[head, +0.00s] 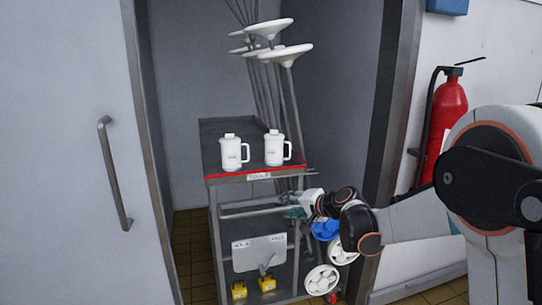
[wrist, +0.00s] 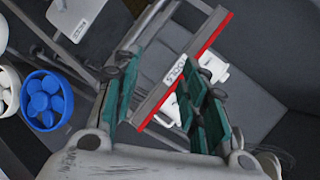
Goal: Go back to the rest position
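My gripper (head: 296,213) is in front of the trolley, below its top shelf and a little to the right of the label. In the wrist view my gripper (wrist: 160,98) has its two green-padded fingers spread wide, with nothing held between them. The trolley's red front edge and label show beyond the gap. My arm reaches in from the right side of the head view. Two white lidded jugs, a left one (head: 232,155) and a right one (head: 274,149), stand upright on the top shelf, apart from my gripper. In the wrist view the fingers partly hide them.
The trolley (head: 258,177) stands in an open cabinet, with long white-disc tools (head: 287,56) behind it. A sign plate (head: 260,254) and yellow items (head: 267,283) are lower down. A red fire extinguisher (head: 448,108) hangs right.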

